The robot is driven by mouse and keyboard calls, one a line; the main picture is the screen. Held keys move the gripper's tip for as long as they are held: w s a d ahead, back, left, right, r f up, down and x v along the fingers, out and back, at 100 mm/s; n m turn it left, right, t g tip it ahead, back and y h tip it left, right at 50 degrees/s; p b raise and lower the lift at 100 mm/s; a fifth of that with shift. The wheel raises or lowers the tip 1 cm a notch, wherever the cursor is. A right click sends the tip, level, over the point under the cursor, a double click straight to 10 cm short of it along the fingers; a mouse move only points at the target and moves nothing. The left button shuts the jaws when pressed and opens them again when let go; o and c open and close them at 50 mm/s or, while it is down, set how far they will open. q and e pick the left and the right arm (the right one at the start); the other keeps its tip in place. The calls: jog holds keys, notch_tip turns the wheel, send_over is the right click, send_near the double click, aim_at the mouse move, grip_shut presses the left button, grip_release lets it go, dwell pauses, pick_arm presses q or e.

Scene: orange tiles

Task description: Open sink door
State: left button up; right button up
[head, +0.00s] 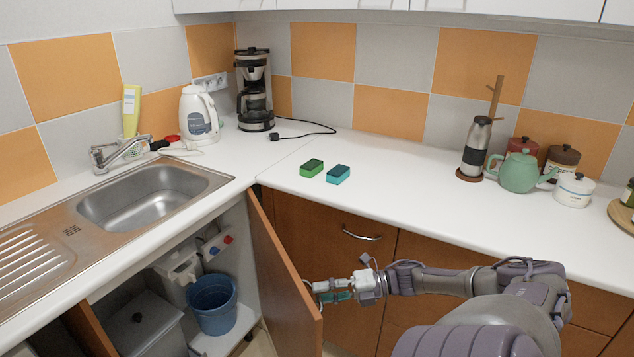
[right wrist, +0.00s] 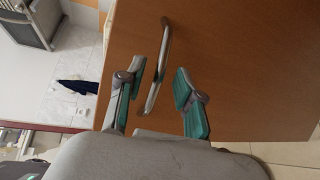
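The right sink door (head: 285,280), brown wood, stands swung wide open under the sink (head: 145,198), and the cabinet inside is exposed. Another brown door panel (head: 88,330) shows at the lower left, partly cut off. My right gripper (head: 330,292) is beside the outer face of the right door, near its free edge. In the right wrist view its teal-padded fingers (right wrist: 157,103) are spread apart. A metal bar handle (right wrist: 163,60) on the door face lies in the gap between them. Contact with the handle cannot be told. My left gripper is not in view.
Inside the cabinet are a blue bucket (head: 212,305) and a grey lidded bin (head: 145,325). A drawer handle (head: 362,236) sits on the neighbouring cabinet behind my right gripper. Two sponges (head: 325,171), a kettle (head: 198,115) and a coffee maker (head: 254,90) stand on the counter.

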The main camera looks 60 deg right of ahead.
jog(key=v, duration=1)
